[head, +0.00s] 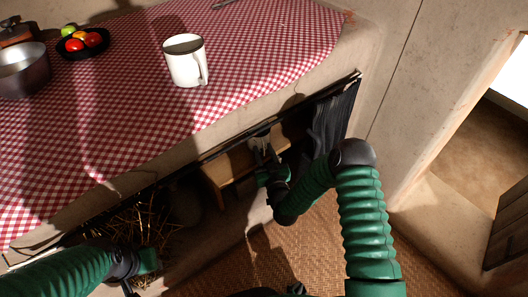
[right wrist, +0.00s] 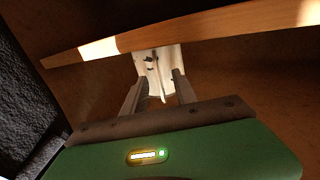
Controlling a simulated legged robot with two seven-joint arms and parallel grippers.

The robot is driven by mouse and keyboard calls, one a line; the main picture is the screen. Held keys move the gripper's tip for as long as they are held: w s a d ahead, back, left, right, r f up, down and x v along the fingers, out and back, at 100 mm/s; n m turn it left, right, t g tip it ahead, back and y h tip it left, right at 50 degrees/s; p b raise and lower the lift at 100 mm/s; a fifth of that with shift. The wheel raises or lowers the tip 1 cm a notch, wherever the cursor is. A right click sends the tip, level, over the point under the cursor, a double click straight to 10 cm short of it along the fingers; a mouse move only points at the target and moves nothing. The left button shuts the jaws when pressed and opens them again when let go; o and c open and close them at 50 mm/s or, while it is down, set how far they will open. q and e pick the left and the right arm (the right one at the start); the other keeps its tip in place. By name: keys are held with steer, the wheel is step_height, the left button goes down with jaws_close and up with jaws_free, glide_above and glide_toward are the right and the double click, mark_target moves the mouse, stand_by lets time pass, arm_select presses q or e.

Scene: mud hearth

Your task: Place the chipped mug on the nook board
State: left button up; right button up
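The chipped mug, white with dark marks, shows in the right wrist view (right wrist: 152,65) against the edge of the wooden nook board (right wrist: 210,27). In the head view, a pale part of it shows at the board (head: 215,175) under the counter; it seems to rest there, but contact is hard to tell. My right gripper (head: 264,158) is in the nook at the mug. Its fingers (right wrist: 160,85) stand apart on either side of the thin handle, with gaps visible. My left gripper (head: 135,280) is low at the left; its fingers are unclear.
Another white mug (head: 186,66) stands on the checked cloth (head: 130,105) above. A metal pot (head: 24,72) and a dark bowl (head: 82,46) of fruit are at the left. A dark curtain (head: 332,120) hangs right of the nook. Straw (head: 135,225) lies at the lower left.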

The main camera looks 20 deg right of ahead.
steer(key=shift+r, duration=0.15)
steer(key=shift+s+p, duration=0.35)
steer(key=s+r+g+p, duration=0.1)
steer(key=s+r+g, duration=0.2)
steer(key=s, duration=0.6)
steer(key=s+r+g+p, duration=0.1)
steer(key=s+r+g, duration=0.2)
steer(key=s+g, duration=0.4)
steer(key=s+r+g+y+p, duration=0.1)
steer(key=s+g, duration=0.4)
steer(key=s, duration=0.8)
step_height(320, 180, up, 2)
steer(key=shift+s+a+r+n+p, duration=0.15)
steer(key=shift+s+a+n+p, duration=0.15)
steer(key=shift+p, duration=0.15)
